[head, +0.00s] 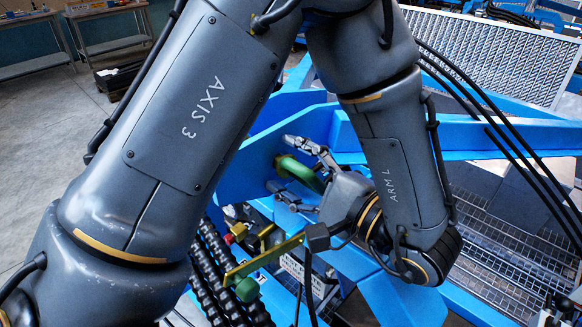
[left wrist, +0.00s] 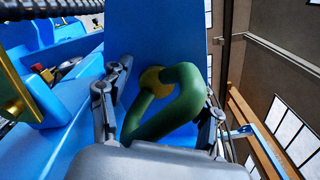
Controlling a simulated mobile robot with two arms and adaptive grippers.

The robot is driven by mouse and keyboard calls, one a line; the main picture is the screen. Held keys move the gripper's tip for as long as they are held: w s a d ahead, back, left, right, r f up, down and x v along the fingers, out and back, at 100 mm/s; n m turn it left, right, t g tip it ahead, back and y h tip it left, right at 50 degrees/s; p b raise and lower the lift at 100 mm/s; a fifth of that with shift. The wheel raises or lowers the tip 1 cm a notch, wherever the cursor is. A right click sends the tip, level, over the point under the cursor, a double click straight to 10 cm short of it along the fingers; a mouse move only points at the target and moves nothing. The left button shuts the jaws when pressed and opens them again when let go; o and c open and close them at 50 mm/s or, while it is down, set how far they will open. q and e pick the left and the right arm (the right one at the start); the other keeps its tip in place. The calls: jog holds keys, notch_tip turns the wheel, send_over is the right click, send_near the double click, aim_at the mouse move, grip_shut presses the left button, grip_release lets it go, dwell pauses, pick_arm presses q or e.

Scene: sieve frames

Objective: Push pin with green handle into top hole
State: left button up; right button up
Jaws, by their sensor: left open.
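The pin's green looped handle (head: 304,174) stands at a blue plate (head: 253,160) in the head view. In the left wrist view the green handle (left wrist: 181,103) fills the middle, with a round yellowish part (left wrist: 154,81) against the blue plate (left wrist: 178,28). My left gripper (head: 284,164) is open, with one finger on each side of the handle. In the left wrist view, my left gripper (left wrist: 170,90) also shows the handle between its spread fingers. The hole and the pin's shaft are hidden. My right gripper is not in view.
A yellow-green bar (head: 265,259) with a green knob (head: 247,290) lies below the gripper. Blue beams (head: 450,135) and a metal grating (head: 500,250) are to the right. Black coiled hoses (head: 225,275) run below left. Open floor (head: 45,130) lies at far left.

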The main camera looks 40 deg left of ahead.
aim_at(318, 186)
pick_arm(q)
jog(key=shift+s+d+r, duration=0.1)
jog(key=shift+s+d, duration=0.05)
jog(key=shift+d, duration=1.25)
jog(key=shift+s+d+f, duration=0.1)
jog(key=shift+s+d, duration=0.1)
jog(key=shift+d, duration=1.2)
jog(key=shift+s+d+r, duration=0.1)
jog(key=shift+s+d, duration=0.05)
jog(key=shift+d, duration=1.25)
